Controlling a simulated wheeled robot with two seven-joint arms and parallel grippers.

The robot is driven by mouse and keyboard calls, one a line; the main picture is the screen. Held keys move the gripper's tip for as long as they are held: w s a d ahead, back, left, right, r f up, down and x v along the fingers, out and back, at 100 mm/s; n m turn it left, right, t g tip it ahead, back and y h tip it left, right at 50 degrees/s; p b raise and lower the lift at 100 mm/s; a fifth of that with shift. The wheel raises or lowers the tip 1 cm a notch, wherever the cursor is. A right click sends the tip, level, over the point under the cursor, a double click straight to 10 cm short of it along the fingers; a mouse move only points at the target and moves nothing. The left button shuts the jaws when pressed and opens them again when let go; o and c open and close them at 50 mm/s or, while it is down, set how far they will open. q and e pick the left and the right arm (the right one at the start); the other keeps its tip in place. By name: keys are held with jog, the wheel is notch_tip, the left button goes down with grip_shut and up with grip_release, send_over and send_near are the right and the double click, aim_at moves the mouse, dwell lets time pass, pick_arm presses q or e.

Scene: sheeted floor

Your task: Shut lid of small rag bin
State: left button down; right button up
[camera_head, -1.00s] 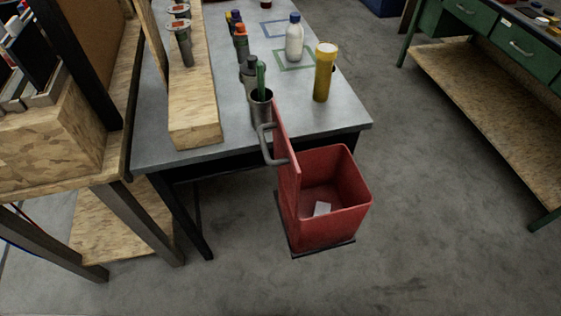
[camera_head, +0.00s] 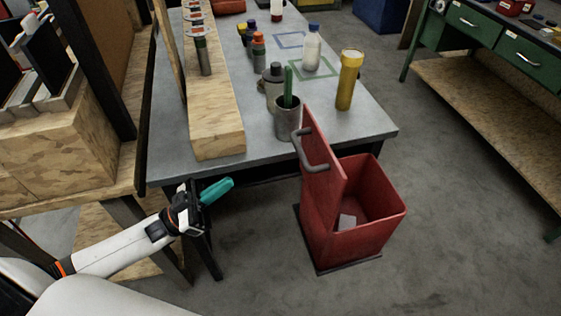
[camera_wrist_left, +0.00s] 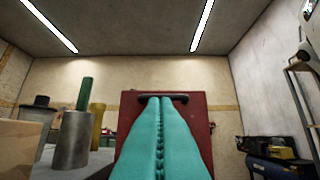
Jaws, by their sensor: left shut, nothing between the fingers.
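The small red rag bin (camera_head: 365,225) stands on the floor at the front right corner of the grey table. Its lid (camera_head: 322,165) stands upright on the bin's left side, so the bin is open, with a whitish scrap (camera_head: 347,221) inside. A grey handle (camera_head: 309,152) is on the lid's left face. My left gripper (camera_head: 217,190), with teal fingers, is shut and empty, left of the lid and apart from it. In the left wrist view the shut fingers (camera_wrist_left: 161,140) point toward the lid (camera_wrist_left: 200,112) and its dark handle (camera_wrist_left: 178,97). My right gripper is not in view.
The grey table (camera_head: 358,125) carries a metal cup (camera_head: 287,122), a yellow tube (camera_head: 348,80), a white bottle (camera_head: 312,48) and a wooden block rack (camera_head: 215,120). A wooden shelf unit (camera_head: 70,160) stands left. Floor right of the bin is clear.

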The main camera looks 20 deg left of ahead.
pick_arm(q)
jog(key=p, duration=0.3)
send_near(320, 138)
notch_tip(320, 138, up, 4)
jog(key=s+a, duration=0.2)
jog(key=a, duration=0.1)
jog(key=d, duration=0.1)
jog(key=w+d+f, duration=0.2)
jog(key=shift+w+d+p, duration=0.1)
jog(key=shift+d+p, duration=0.05)
jog(key=shift+p, duration=0.25)
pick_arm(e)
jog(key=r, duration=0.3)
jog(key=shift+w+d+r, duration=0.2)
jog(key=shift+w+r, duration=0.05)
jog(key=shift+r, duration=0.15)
